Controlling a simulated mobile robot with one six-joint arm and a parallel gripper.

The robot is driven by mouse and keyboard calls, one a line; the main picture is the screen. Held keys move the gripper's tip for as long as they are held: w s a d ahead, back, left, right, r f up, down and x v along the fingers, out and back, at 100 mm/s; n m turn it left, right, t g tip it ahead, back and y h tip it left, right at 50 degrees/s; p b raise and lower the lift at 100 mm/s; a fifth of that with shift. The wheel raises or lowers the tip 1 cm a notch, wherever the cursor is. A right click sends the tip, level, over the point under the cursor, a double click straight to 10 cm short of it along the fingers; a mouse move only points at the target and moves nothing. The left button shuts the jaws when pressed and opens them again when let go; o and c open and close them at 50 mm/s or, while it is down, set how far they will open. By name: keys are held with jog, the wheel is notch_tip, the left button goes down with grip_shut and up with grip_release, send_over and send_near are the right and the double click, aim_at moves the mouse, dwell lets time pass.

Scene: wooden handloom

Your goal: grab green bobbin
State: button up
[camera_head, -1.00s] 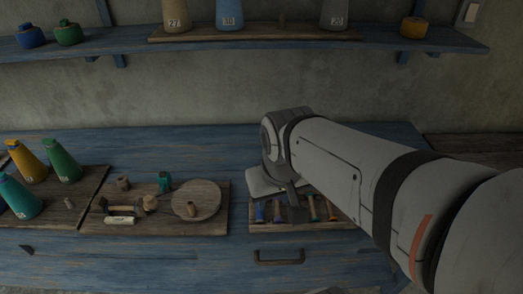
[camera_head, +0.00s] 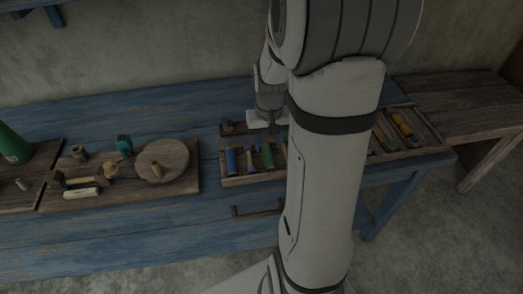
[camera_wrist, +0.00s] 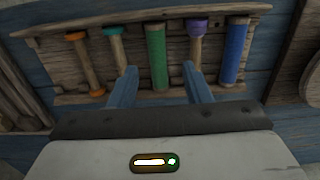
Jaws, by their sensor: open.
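The green bobbin (camera_wrist: 157,58) lies in a wooden tray (camera_wrist: 75,42) among several other bobbins, in the middle of the wrist view. In the head view the green bobbin (camera_head: 267,155) lies in the tray, left of my arm. My gripper (camera_wrist: 162,80) is open and empty. Its two fingers point toward the tray, one to each side of the green bobbin, with no contact to be seen. In the head view my gripper (camera_head: 270,128) is above the tray's back edge, partly hidden by my arm.
A blue bobbin (camera_wrist: 234,52) and a purple-topped one (camera_wrist: 196,45) lie on one side of the green one. Teal-topped (camera_wrist: 117,48) and orange-topped (camera_wrist: 84,62) ones lie on the other. A round wooden disc (camera_head: 162,160) stands on a board to the left.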

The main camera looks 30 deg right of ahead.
aim_at(269, 159)
notch_tip(269, 159, down, 7)
jog(key=shift+s+d+r, duration=0.15)
jog(key=shift+c, duration=0.5)
grip_shut()
dwell(0.6)
